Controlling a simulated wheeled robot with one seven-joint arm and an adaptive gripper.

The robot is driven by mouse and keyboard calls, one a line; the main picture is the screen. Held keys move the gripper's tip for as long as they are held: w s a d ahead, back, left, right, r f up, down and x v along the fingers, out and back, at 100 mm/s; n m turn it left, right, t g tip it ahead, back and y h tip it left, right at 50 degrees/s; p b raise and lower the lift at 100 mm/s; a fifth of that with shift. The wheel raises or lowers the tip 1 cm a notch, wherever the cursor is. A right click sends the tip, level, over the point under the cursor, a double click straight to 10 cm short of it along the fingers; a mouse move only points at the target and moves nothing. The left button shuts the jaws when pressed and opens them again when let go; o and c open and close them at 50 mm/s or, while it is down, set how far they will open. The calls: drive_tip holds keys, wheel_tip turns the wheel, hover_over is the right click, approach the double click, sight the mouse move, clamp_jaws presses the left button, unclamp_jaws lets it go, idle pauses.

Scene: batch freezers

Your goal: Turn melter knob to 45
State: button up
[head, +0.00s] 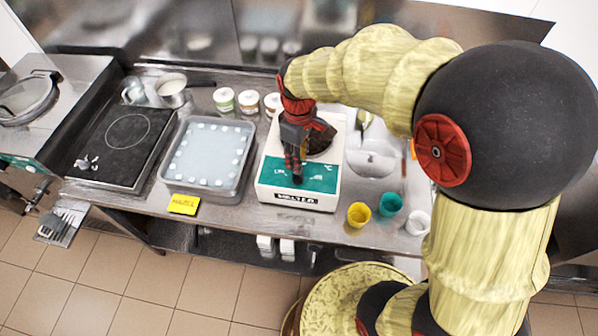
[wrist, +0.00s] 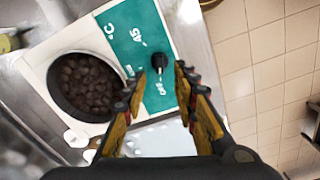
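The melter (head: 260,197) is a white box with a teal control panel (head: 318,178) and a round well of dark pieces, seen in the wrist view (wrist: 92,85). The panel carries white markings, among them "°C", "45" and one that looks like "OFF". The black melter knob (wrist: 159,62) sits on the panel in the wrist view; its pointer direction is too small to tell. My gripper (wrist: 160,71) is open, its two fingers on either side of the knob with visible gaps. In the head view my gripper (head: 296,168) points down over the panel.
A tray (head: 165,172) of pale liquid with white pieces and a black hob (head: 98,160) stand to the left. Yellow (head: 358,214), teal (head: 390,204) and white (head: 418,222) cups stand to the right. Small tubs (head: 248,102) stand behind. A yellow sign (head: 184,204) lies at the counter edge.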

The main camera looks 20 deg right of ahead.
sight(298, 178)
wheel_tip(298, 178, down, 8)
drive_tip(key=shift+r+b, duration=0.15)
drive_tip(key=shift+b, duration=0.25)
drive_tip(key=c, duration=0.3)
drive_tip(key=c, duration=0.4)
clamp_jaws()
